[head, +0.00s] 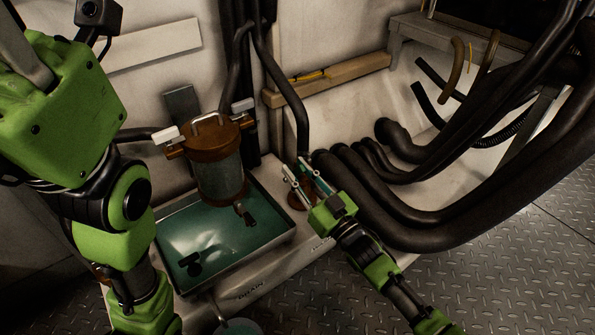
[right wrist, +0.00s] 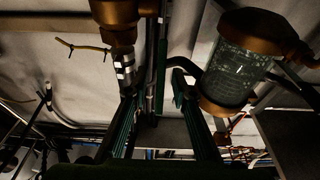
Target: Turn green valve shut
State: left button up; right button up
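I cannot make out a green valve in either view. My right gripper (head: 293,166) is open at the middle of the head view, its two thin fingers apart and pointing up and away. A copper-coloured fitting (head: 300,194) shows just behind and below these fingers, partly hidden by them. In the right wrist view the dark green fingers of this gripper (right wrist: 155,92) are spread, with nothing held between them. A brass fitting with a silver stem (right wrist: 122,62) shows beyond the left finger. My left arm fills the left side of the head view; its gripper is not visible.
A glass-bodied copper strainer (head: 219,180) with white-ended handles stands above a green-lined drain tray (head: 268,243), left of my right gripper; it also shows in the right wrist view (right wrist: 235,75). Thick black hoses (head: 440,228) crowd the right side. A wooden ledge (head: 335,80) runs behind.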

jog(key=v, duration=1.2)
